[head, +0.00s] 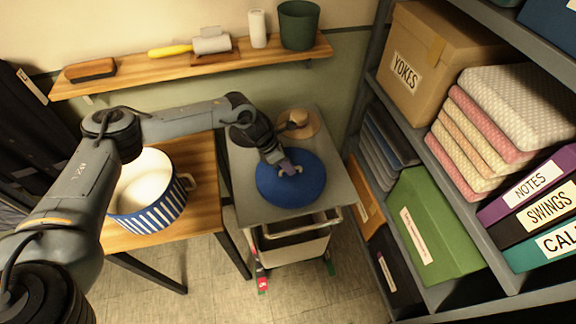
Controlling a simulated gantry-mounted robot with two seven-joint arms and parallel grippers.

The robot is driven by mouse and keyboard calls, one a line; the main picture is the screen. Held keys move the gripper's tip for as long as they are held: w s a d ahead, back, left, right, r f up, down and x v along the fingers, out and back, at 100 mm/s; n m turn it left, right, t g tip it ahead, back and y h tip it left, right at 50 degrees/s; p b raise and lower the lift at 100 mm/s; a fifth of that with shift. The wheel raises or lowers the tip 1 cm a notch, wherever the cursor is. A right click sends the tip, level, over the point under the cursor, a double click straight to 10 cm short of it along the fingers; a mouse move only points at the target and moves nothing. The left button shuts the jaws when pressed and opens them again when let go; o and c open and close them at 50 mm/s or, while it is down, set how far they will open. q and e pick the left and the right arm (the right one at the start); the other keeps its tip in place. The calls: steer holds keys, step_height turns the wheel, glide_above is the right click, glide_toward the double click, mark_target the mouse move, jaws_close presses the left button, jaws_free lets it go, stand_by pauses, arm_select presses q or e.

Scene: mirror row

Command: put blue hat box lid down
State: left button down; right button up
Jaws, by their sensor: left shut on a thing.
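The blue hat box lid (300,187) is a round blue disc with a small knob at its middle. It is over the grey top of the cart (247,205); whether it touches the top I cannot tell. My left gripper (289,170) is shut on the lid at its middle, from above. The blue and white striped hat box (150,205) stands open, without a lid, on the wooden table to the left, partly behind my left arm. My right gripper is not in view.
A tan hat (299,124) lies on the cart behind the lid. The wooden table (205,190) is close to the cart's left side. Shelves with a YOKES box (405,85), folded cloths (480,150) and a green box (425,225) rise at the right. A wall shelf (140,77) runs behind.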

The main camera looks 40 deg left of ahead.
arm_select(q)
steer(key=shift+f, duration=0.2)
steer(key=shift+f, duration=0.15)
steer(key=c, duration=1.2)
jaws_free()
